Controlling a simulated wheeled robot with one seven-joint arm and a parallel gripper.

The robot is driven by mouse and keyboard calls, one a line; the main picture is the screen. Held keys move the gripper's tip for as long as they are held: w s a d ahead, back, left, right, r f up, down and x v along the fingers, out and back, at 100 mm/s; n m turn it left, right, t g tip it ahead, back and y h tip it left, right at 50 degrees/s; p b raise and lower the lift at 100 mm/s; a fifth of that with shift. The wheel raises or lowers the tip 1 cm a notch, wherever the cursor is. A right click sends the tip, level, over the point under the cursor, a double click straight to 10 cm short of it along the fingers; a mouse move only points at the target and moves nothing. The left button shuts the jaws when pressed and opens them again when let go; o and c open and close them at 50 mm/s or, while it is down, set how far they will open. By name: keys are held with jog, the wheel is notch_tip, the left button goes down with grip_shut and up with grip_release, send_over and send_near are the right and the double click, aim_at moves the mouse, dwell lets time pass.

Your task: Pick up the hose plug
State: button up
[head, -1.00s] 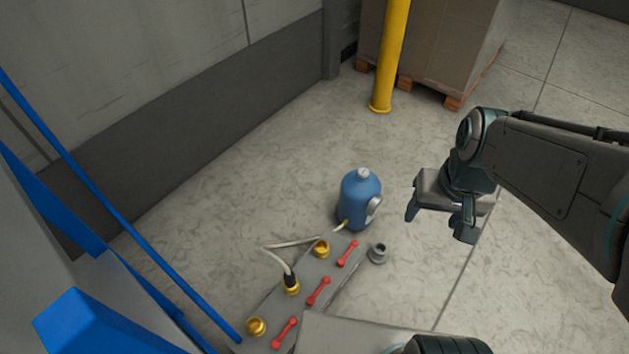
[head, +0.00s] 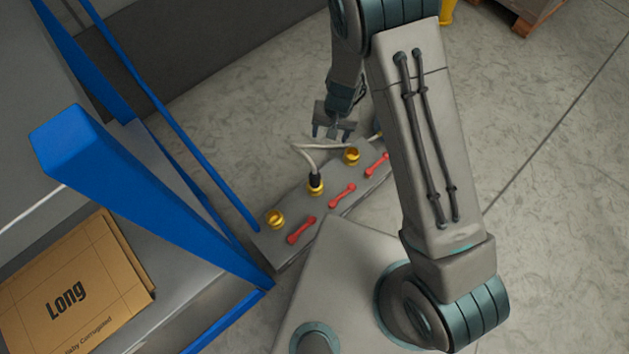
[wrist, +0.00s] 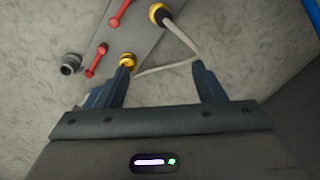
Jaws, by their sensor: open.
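The hose plug (head: 315,182) is the dark end of a pale hose (head: 310,147). It stands in the middle brass socket of the grey manifold block (head: 262,250). In the wrist view the plug (wrist: 164,18) shows at the top, with the hose bending away from it toward my right-hand finger. My gripper (head: 332,132) is open beyond the plug in the head view, with its fingers apart. In the wrist view the gripper (wrist: 161,72) has nothing between its fingertips except part of the hose seen beyond them.
Other brass sockets (head: 275,218) and red handles (head: 301,230) line the block. A grey ring-shaped fitting (wrist: 71,63) lies on the floor beside it. A blue frame (head: 150,190) and a cardboard carton (head: 75,290) stand at left. Floor behind the block is open.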

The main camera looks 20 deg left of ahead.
jog(key=h+b, duration=0.1)
send_over(315, 172)
notch_tip(315, 172, down, 12)
jog(key=shift+n, duration=0.3)
jog(key=f, duration=0.2)
jog(key=f+b, duration=0.1)
jog(key=f, duration=0.1)
jog(key=f+b, duration=0.1)
jog(key=f, duration=0.2)
jog(key=shift+s+d+f, duration=0.1)
jog(key=shift+s+d, duration=0.1)
jog(key=shift+s, duration=0.15)
jog(key=shift+w+a+f+b, duration=0.15)
jog(key=shift+f+b, duration=0.65)
jog(key=shift+f, duration=0.8)
jog(key=shift+w+f+b, duration=0.15)
jog(key=shift+f+b, duration=0.6)
jog(key=shift+f, duration=0.8)
jog(key=shift+r, duration=0.1)
jog(key=c, duration=1.2)
